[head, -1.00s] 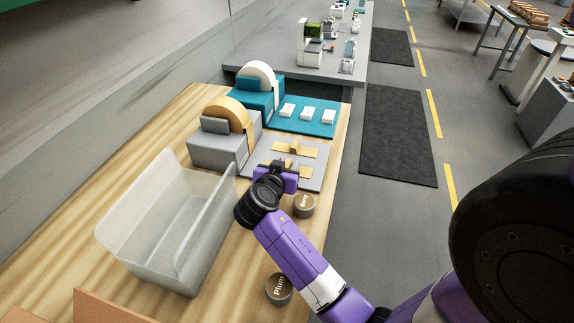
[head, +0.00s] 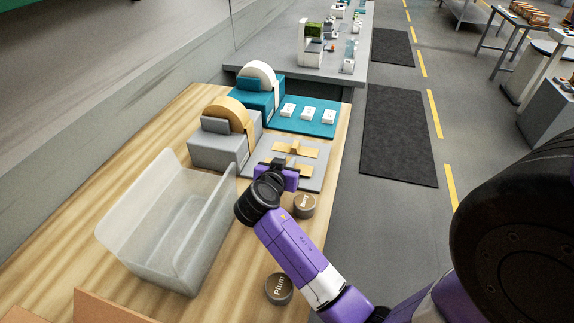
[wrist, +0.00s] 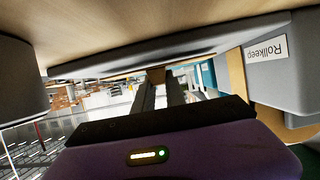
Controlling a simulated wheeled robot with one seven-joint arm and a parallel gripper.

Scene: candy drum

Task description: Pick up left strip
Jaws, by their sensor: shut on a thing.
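Two tan strips lie across the grey plate of the grey dispenser in the head view. The far strip (head: 296,150) is in plain sight. The near strip (head: 299,168) is partly hidden behind my gripper (head: 279,167), which is at the plate's near side. In the wrist view, my gripper (wrist: 172,90) is shut, and a small brown piece (wrist: 155,75) shows at its fingertips, close to the grey plate (wrist: 110,63). It appears to be the left strip; most of it is hidden.
The grey dispenser (head: 212,151) with a tan roll stands left of the plate. A clear bin (head: 125,235) stands nearer. Two round tins, one lower (head: 279,289) and one beside my wrist (head: 304,206), sit near the table's right edge. A teal dispenser (head: 257,98) stands behind.

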